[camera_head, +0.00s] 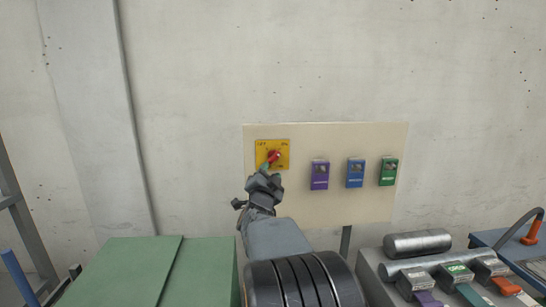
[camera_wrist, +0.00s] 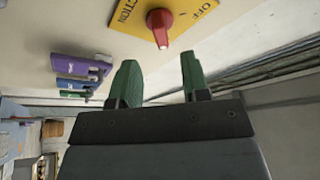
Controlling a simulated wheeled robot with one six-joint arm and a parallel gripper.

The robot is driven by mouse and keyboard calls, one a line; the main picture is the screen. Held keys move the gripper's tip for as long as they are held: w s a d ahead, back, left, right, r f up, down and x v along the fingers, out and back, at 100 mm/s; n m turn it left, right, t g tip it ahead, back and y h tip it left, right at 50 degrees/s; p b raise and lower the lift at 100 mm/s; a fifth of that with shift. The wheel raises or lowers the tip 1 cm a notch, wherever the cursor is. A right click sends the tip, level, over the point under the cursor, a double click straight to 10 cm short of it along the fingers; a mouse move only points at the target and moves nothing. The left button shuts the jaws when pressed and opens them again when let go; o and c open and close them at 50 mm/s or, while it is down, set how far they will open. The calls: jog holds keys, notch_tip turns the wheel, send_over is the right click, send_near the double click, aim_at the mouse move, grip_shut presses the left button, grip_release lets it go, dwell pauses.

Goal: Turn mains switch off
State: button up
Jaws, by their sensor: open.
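The mains switch is a red rotary knob (camera_head: 273,156) on a yellow plate (camera_head: 264,146), fixed to a beige panel on the wall. My gripper (camera_head: 266,170) is just below the knob in the head view and partly covers the plate's lower edge. In the wrist view my gripper (camera_wrist: 158,78) has its two green fingers apart, with nothing between them. The knob lies beyond the fingertips, apart from them.
Purple (camera_head: 320,175), blue (camera_head: 355,173) and green (camera_head: 388,171) boxes are mounted on the beige panel (camera_head: 330,135) to the right. A green cabinet (camera_head: 130,270) stands at lower left. A grey machine with a metal roller (camera_head: 418,243) stands at lower right.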

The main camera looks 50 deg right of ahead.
aim_at(273, 159)
jog(key=shift+p+x, duration=1.15)
jog(key=shift+x, duration=2.4)
jog(key=shift+a+r, duration=0.1)
grip_shut()
